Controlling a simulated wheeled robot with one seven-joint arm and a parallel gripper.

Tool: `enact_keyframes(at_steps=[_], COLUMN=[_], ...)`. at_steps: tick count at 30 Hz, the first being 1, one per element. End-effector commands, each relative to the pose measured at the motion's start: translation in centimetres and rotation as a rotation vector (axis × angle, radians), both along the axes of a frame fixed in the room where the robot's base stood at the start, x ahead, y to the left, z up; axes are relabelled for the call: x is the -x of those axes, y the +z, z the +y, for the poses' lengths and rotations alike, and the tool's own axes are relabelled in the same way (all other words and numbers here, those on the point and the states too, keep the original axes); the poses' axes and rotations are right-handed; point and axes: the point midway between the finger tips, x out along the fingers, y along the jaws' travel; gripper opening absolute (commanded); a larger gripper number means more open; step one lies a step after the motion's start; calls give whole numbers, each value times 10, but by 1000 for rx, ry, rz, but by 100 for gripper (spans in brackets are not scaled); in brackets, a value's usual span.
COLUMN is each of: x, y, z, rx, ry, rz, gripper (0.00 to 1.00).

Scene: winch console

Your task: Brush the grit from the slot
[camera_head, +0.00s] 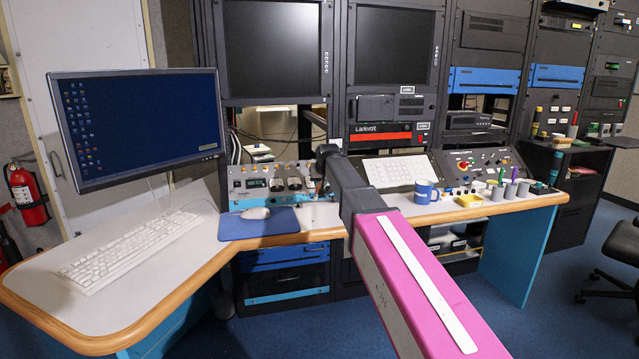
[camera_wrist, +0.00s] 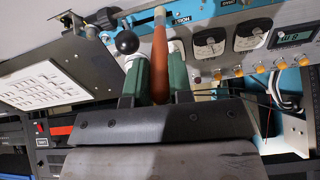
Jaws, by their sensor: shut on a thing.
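My gripper (camera_wrist: 160,80) is in the wrist view, its two green fingers shut on an orange-brown handle (camera_wrist: 160,50). The handle looks like that of a brush and points toward the winch panel; its far end meets the panel near a pale strip, and I cannot make out bristles. A black ball-topped lever (camera_wrist: 127,42) stands just left of the fingers. The slot and any grit are too small or hidden to tell. In the head view my arm covers most of the gripper beside the winch panel (camera_head: 270,182).
Gauges (camera_wrist: 209,42) and orange knobs line the panel right of the handle in the wrist view. On the desk are a keyboard (camera_head: 130,250), a mouse on a blue mat (camera_head: 258,226), a blue mug (camera_head: 425,192), a yellow block (camera_head: 469,201) and several grey cups.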

Motion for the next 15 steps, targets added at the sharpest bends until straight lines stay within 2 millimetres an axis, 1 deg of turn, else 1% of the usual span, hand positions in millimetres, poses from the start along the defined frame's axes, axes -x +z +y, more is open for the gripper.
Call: enact_keyframes(at_steps=[5, 15], x=[-2, -2], y=[0, -1], z=[-5, -7], rx=[-1, 0], ry=[-1, 0], rz=[0, 0], gripper=[3, 3])
